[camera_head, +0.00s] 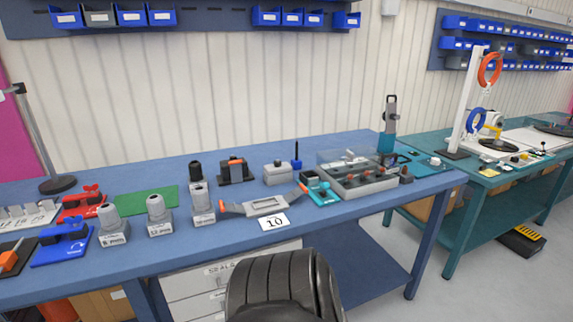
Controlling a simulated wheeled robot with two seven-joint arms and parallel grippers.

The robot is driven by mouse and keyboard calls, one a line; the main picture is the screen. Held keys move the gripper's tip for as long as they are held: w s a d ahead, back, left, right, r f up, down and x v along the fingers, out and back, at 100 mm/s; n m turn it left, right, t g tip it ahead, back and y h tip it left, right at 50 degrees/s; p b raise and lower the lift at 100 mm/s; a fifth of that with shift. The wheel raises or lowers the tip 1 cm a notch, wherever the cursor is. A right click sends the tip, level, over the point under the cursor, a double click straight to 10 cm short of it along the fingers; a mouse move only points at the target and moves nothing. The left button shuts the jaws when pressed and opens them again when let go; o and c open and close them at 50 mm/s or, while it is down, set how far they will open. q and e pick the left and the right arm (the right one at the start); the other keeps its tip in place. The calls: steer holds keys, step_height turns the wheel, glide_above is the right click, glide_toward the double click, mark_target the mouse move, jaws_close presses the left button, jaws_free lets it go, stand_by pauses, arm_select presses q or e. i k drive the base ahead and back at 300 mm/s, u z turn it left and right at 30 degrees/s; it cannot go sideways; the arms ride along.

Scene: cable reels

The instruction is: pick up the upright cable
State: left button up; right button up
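An orange cable coil (489,69) hangs upright near the top of a white post (468,103) at the right. A blue cable coil (476,121) hangs lower on the same post, also upright. The post stands on the teal table, near its left end. I cannot tell from this view which coil is the upright cable named in the task. Neither of my grippers is in view, and nothing is seen touching the coils.
A blue workbench (345,205) with several tools and fixtures fills the left and middle. The teal table (490,183) stands beyond its right end. A black ribbed object (285,285) stands in front of the bench. Grey floor (460,290) is open at lower right, with a black-and-yellow step (522,243).

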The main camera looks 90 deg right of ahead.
mark_target(296, 164)
steer(key=z, duration=2.05)
